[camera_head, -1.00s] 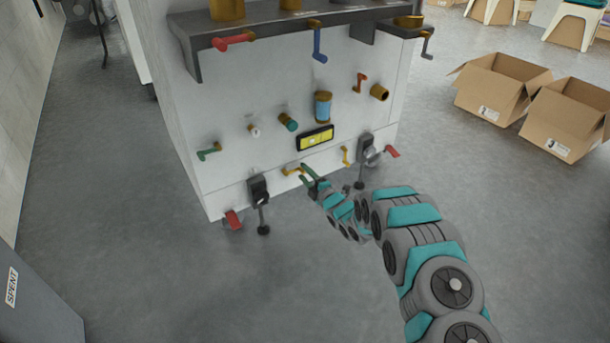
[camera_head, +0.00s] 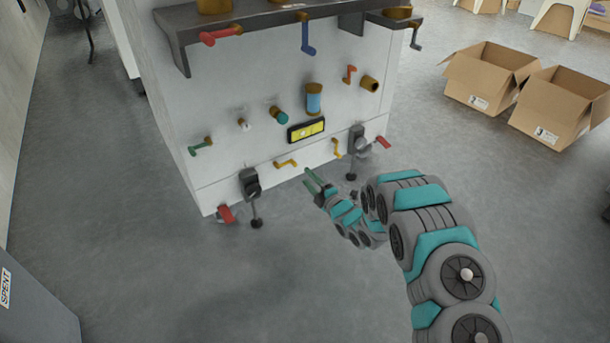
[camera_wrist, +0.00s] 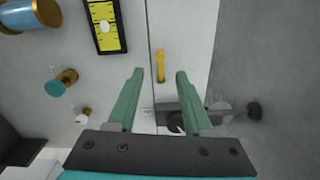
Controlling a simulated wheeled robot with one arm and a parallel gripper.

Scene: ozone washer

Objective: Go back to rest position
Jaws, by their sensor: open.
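My gripper (camera_head: 316,183) is in front of the lower part of the white washer cabinet (camera_head: 210,100), at the end of my teal and grey arm. In the wrist view the two green fingers of my gripper (camera_wrist: 157,85) are apart with nothing between them. A yellow handle (camera_wrist: 161,66) on the panel lies beyond the fingertips, and a gap shows between it and them. In the head view this yellow handle (camera_head: 286,163) is to the upper left of my gripper.
The cabinet carries a red lever (camera_head: 220,35), a blue lever (camera_head: 307,38), a green lever (camera_head: 201,147), a yellow display (camera_head: 306,130) and black latches (camera_head: 250,183) near the floor. Cardboard boxes (camera_head: 490,78) stand at right. Grey floor (camera_head: 200,285) is clear in front.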

